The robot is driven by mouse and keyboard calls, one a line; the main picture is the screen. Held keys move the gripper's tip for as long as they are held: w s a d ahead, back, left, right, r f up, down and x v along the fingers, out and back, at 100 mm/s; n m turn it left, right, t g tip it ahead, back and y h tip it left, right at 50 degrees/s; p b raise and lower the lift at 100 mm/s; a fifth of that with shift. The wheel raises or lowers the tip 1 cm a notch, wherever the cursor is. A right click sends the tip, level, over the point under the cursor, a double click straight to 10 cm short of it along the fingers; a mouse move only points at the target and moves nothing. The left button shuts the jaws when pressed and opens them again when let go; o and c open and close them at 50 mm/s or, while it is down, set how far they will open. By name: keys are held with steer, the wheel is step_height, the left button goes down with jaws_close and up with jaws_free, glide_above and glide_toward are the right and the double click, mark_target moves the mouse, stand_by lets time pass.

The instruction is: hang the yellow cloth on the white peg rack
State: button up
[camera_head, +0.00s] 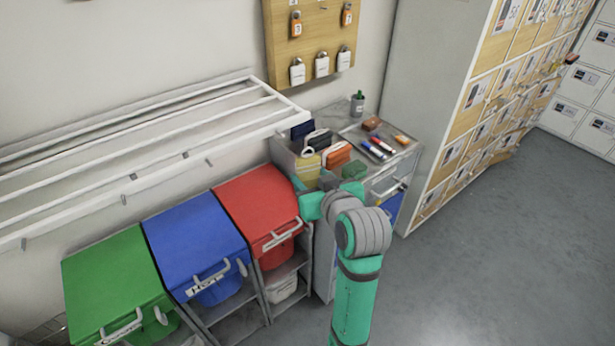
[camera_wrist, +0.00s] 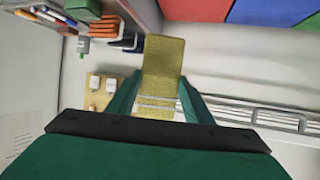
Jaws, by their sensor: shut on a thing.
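The yellow cloth (camera_wrist: 162,65) is held between the two teal fingers of my gripper (camera_wrist: 158,102) in the wrist view, its free part extending beyond the fingertips. In the head view the cloth (camera_head: 305,171) shows in front of the small cabinet, just above my teal hand; the fingertips are not clear there. The white peg rack (camera_head: 150,133) is on the wall to the left, with long slats above and short pegs below its front edge. The rack also shows at the right of the wrist view (camera_wrist: 275,108). The cloth appears to be off the rack's right end.
Green (camera_head: 115,280), blue (camera_head: 195,240) and red (camera_head: 257,205) lidded bins stand under the rack. The cabinet top (camera_head: 385,165) carries markers, a green block and folded items. A wooden tag board (camera_head: 312,40) hangs above. Lockers (camera_head: 480,100) stand right; floor there is clear.

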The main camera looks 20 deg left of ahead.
mark_target(300, 172)
steer(key=shift+s+a+r+n, duration=0.2)
steer(key=shift+s+r, duration=0.15)
steer(key=shift+r, duration=0.15)
steer(key=shift+s+a+r+n, duration=0.1)
steer(key=shift+s+a+r, duration=0.05)
steer(key=shift+s+r, duration=0.25)
steer(key=shift+w+a+f+y, duration=0.15)
steer(key=shift+w+a, duration=0.25)
steer(key=shift+a, duration=0.2)
steer(key=shift+w+a+r+y, duration=0.1)
steer(key=shift+w+a+y, duration=0.05)
steer(key=shift+w+a, duration=0.35)
steer(key=w+a+f, duration=0.1)
steer(key=w+a, duration=0.3)
steer(key=a, duration=0.1)
steer(key=shift+a, duration=0.25)
steer(key=shift+w+f, duration=0.1)
steer(key=o, duration=1)
